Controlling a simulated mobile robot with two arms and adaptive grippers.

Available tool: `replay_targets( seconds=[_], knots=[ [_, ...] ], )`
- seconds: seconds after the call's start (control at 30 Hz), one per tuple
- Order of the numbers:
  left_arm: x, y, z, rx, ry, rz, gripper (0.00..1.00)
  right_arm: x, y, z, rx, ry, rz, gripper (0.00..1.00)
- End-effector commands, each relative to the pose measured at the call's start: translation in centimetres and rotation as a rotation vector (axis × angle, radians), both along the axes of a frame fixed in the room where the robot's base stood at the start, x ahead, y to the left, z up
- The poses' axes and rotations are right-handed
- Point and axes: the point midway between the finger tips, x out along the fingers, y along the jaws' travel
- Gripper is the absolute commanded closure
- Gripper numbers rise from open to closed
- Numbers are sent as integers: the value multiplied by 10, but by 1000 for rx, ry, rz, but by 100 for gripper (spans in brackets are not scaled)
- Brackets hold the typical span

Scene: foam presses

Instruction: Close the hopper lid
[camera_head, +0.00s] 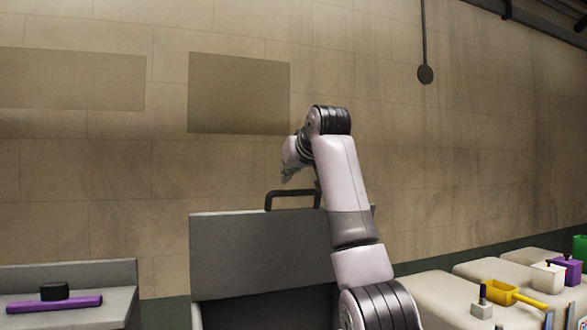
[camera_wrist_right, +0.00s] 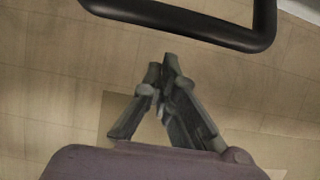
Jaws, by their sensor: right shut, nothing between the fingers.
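The grey hopper lid (camera_head: 250,252) stands open and upright in the middle of the head view. A black bar handle (camera_head: 285,193) sticks up from its top edge. The dark hopper opening (camera_head: 275,312) shows below the lid, partly hidden by my right arm. My right gripper (camera_head: 287,177) is just above and behind the handle, shut and empty. In the right wrist view its fingertips (camera_wrist_right: 166,66) meet below the black handle bar (camera_wrist_right: 190,22), with a gap between them. My left gripper is out of view.
At the left, a grey stand (camera_head: 105,272) carries a purple bar (camera_head: 55,303) and a black knob (camera_head: 54,290). At the right, pale benches hold a yellow scoop (camera_head: 505,292) and small containers. A bare block wall (camera_head: 430,170) is behind.

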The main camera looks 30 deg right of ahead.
Motion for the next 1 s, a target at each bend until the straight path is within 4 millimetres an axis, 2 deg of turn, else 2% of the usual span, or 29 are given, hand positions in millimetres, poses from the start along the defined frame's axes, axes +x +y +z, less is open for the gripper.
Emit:
replay_targets(
  seconds=[0.07, 0.17, 0.4, 0.57, 1.0],
  knots=[
    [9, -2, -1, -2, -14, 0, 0, -9, 0, -4, -2, -6, -2, 100],
    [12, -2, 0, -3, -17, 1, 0, -17, 3, -8, -2, -6, -2, 100],
    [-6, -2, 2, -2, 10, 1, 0, -29, 6, -15, -1, -3, -1, 100],
    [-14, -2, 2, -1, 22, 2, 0, -31, 6, -16, 0, -4, -1, 100],
    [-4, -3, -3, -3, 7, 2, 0, -33, 7, -19, -3, -14, -1, 100]
  ],
)
